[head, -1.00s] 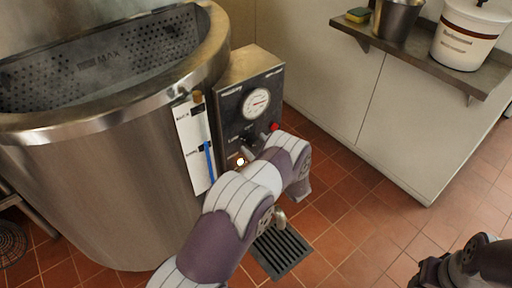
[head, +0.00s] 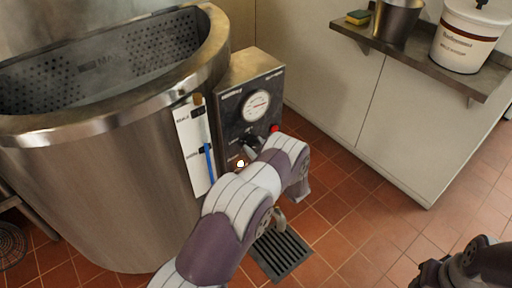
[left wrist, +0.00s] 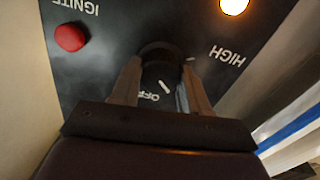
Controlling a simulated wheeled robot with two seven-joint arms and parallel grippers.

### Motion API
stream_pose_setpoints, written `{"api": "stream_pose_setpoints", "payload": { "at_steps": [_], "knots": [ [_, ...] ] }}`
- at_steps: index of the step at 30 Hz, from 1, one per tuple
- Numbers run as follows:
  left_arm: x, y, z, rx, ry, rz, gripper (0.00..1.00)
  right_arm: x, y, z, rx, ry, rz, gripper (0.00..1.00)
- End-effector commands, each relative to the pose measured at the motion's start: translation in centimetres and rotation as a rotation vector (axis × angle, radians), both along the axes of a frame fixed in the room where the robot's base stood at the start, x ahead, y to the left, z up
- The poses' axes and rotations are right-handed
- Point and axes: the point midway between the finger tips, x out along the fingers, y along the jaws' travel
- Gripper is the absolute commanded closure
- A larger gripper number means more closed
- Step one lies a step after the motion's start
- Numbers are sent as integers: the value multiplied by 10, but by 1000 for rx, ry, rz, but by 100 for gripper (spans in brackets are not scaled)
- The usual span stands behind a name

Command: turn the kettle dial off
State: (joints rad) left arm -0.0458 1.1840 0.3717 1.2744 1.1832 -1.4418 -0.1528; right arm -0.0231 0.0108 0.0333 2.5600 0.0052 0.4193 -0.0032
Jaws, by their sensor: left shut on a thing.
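The steel kettle (head: 110,190) stands at the left with a control box (head: 233,105) on its right side. The black dial (left wrist: 160,68) is on the box's dark panel, with a white pointer mark, and part of the word OFF shows beside it in the left wrist view. My left gripper (left wrist: 160,92) is shut on the dial, one finger on each side. In the head view my left arm hides part of the panel, and the gripper (head: 252,145) shows only in part at the dial. Part of my right arm shows at the lower right; its gripper's fingers are not visible.
A red ignite button (left wrist: 69,37) and a lit amber lamp (left wrist: 234,5) flank the dial. A round gauge (head: 256,105) is above it. A floor drain (head: 282,252) lies below. A shelf (head: 430,62) with a bucket (head: 462,38) is at the right.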

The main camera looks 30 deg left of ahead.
Motion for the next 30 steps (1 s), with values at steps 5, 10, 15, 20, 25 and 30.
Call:
{"api": "stream_pose_setpoints", "payload": {
  "at_steps": [5,10,15,20,25,30],
  "knots": [
    [1,0,1,55,133,-1,85,0,0,2,0,0,0,57],
    [1,-1,1,117,284,-2,85,0,0,3,0,0,0,57],
    [1,-1,1,178,432,0,85,0,0,4,0,0,0,57],
    [2,-1,1,231,561,-1,85,0,0,5,0,0,0,57],
    [2,-1,1,280,680,-2,85,0,0,6,0,0,0,57],
    [3,-1,0,318,769,-2,85,0,0,6,0,0,0,57]
  ]
}}
